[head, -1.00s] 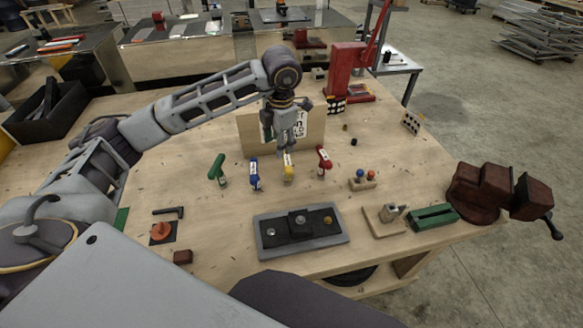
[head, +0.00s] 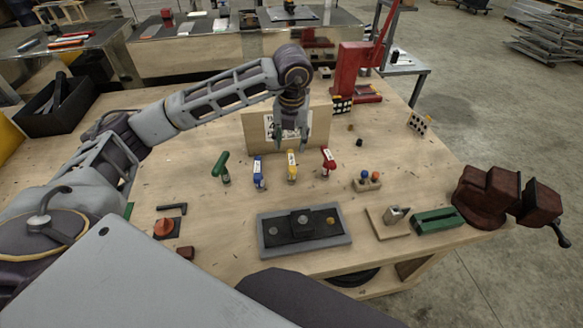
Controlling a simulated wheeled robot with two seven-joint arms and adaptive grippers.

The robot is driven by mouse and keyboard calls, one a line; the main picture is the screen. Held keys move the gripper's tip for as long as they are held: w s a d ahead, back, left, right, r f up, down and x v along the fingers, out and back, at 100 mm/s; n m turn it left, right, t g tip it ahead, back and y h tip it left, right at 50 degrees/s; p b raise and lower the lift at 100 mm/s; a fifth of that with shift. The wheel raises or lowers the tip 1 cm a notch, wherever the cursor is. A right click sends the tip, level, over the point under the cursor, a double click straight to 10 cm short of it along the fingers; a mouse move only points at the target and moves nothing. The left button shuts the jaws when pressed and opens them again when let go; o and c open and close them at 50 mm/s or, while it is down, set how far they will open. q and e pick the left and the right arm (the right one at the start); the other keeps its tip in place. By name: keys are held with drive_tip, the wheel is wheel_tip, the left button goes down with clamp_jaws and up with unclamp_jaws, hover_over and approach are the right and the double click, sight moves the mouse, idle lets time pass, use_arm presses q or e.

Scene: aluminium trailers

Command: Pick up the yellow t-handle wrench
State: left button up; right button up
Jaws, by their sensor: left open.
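The yellow t-handle wrench (head: 292,167) stands upright on the wooden workbench (head: 220,225), in a row with a green one (head: 221,167), a blue one (head: 259,172) and a red one (head: 328,162). My left gripper (head: 291,143) is open and empty, pointing down. In the picture its fingertips are just above the yellow handle, with a small gap. How far behind or above the handle they are, I cannot tell. My right gripper is not in view.
A wooden board with a printed label (head: 256,133) stands behind the gripper. A grey tray (head: 330,245) lies in front of the row. A red-brown vise (head: 488,193) is at the right edge. A black bin (head: 55,112) sits at the left.

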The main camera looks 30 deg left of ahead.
sight(291, 159)
use_arm(q)
drive_tip(key=shift+n, duration=1.6)
drive_tip(key=shift+f, duration=0.15)
drive_tip(key=shift+w+f, duration=0.1)
drive_tip(key=shift+f, duration=0.5)
drive_tip(key=f, duration=0.4)
drive_tip(key=f+p, duration=0.1)
drive_tip(key=f, duration=0.1)
drive_tip(key=shift+w+a+f, duration=0.3)
drive_tip(key=shift+w+f, duration=0.05)
drive_tip(key=shift+w, duration=0.05)
drive_tip(key=shift+f, duration=0.2)
